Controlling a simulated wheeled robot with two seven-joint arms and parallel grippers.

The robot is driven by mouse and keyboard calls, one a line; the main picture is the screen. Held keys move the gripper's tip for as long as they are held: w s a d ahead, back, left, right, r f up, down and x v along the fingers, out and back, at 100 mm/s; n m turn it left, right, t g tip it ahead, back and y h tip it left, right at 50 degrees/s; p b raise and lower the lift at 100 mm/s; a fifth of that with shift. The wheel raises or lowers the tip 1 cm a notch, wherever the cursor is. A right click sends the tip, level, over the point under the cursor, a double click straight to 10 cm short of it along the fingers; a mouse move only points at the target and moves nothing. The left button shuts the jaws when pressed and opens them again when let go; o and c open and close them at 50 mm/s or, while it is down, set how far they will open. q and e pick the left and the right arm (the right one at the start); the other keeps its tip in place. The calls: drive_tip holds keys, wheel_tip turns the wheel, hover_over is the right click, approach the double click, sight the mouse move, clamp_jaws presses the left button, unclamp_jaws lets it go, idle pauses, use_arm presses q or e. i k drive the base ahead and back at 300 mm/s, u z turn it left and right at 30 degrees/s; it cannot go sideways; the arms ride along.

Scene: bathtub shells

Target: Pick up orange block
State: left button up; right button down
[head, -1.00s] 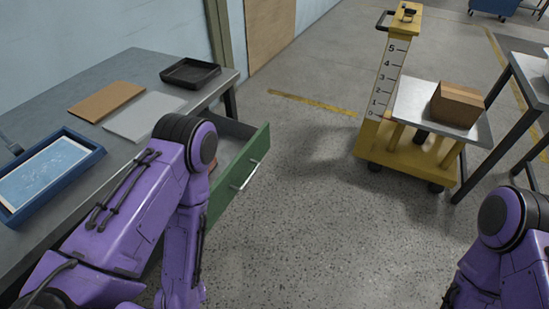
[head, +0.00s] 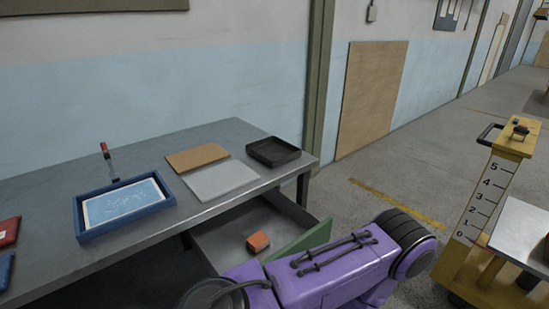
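The orange block (head: 258,242) lies in the open drawer (head: 222,236) under the grey workbench, near the drawer's green front (head: 305,240). My purple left arm crosses the lower middle of the head view, just below and to the right of the block, and hides part of the drawer front. My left gripper is not in the picture, so its state does not show. My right arm and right gripper are also out of the picture.
On the workbench (head: 60,195) are a blue tray (head: 79,222), a brown board (head: 197,157), a grey sheet (head: 220,179) and a black tray (head: 273,152). A yellow cart (head: 512,145) stands at the right. Floor between bench and cart is partly clear.

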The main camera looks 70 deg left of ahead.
sight(259, 241)
drive_tip(key=z, duration=0.05)
drive_tip(key=i, duration=2.05)
drive_tip(key=u, duration=3.6)
